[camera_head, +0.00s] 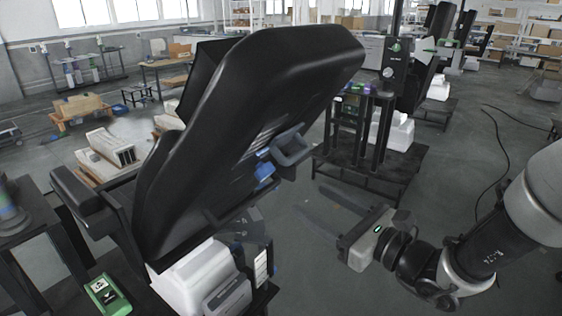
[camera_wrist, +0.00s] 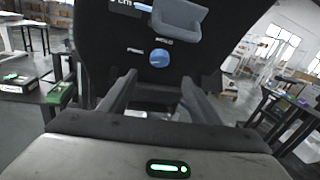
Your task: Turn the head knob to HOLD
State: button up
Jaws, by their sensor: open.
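The blue head knob (camera_wrist: 159,57) sits on the black panel (camera_wrist: 110,50) in the wrist view, ahead of my gripper and just above the line between its fingertips. Small white lettering lies above and to the left of it. It is too small to read surely, and I cannot tell which mark the knob points to. In the head view the knob (camera_head: 265,172) shows as a blue part on the underside of the large tilted black shell (camera_head: 250,95). My gripper (camera_head: 310,198) is open and empty, right of and below the knob, apart from it. Its fingers also show in the wrist view (camera_wrist: 158,80).
A grey block-like handle (camera_wrist: 180,18) juts out just above the knob. White and grey housings (camera_head: 205,275) stand below the shell. A green box (camera_head: 107,296) is at the lower left. Another black column stand (camera_head: 370,150) is behind. Open floor lies around my gripper.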

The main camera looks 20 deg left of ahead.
aim_at(269, 175)
jog(key=b+x, duration=0.1)
jog(key=x, duration=1.2)
jog(key=shift+w+a, duration=0.1)
jog(key=shift+a, duration=0.3)
jog(key=shift+c, duration=0.3)
jog(key=c, duration=1)
